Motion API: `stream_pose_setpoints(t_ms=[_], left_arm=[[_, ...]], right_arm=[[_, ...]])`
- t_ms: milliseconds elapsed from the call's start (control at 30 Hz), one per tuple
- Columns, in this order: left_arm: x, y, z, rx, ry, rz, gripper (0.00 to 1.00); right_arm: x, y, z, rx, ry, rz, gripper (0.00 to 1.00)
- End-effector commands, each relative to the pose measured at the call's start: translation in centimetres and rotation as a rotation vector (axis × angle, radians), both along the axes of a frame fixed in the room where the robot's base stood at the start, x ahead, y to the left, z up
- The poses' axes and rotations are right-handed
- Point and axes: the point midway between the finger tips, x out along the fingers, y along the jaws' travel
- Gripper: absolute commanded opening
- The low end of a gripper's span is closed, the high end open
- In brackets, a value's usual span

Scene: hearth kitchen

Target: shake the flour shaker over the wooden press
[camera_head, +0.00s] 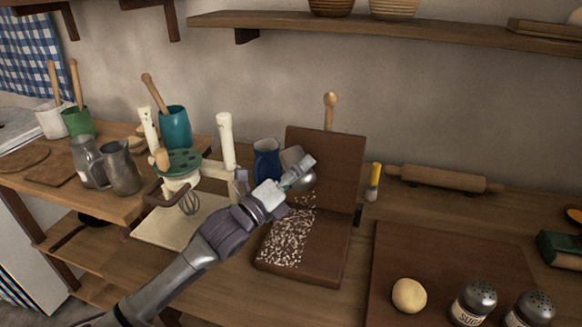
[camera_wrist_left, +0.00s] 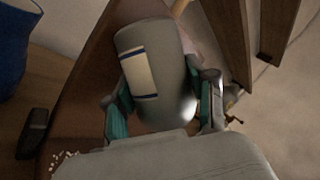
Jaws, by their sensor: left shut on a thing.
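The wooden press (camera_head: 330,253) stands open on the counter, its hinged lid (camera_head: 335,150) upright at the back. White flour specks are scattered over its base, mostly on the left and middle. My left gripper (camera_head: 298,174) is shut on the flour shaker (camera_head: 291,155), a pale grey can with a domed metal end. It holds the shaker tipped, domed end low, above the back of the press base and in front of the lid. The left wrist view shows the shaker (camera_wrist_left: 174,75) between both fingers, with its cream label visible. My right gripper is not in view.
A blue jug (camera_head: 266,160) stands close left of the press, beside a cream stand mixer (camera_head: 180,180). A dark board (camera_head: 440,255) at front right holds a dough ball (camera_head: 409,296) and two shakers (camera_head: 473,302).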

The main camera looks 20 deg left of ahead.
Motion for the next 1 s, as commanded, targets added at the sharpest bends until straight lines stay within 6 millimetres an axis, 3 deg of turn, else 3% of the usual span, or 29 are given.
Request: stream_pose_setpoints(t_ms=[600,1000], left_arm=[[-0.2,-5.3,0.1,-0.002,-0.001,-0.001,0.0],[0.8,-5.7,0.1,0.0,0.001,0.001,0.0]], right_arm=[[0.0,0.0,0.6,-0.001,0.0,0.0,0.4],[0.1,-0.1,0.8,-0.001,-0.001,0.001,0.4]])
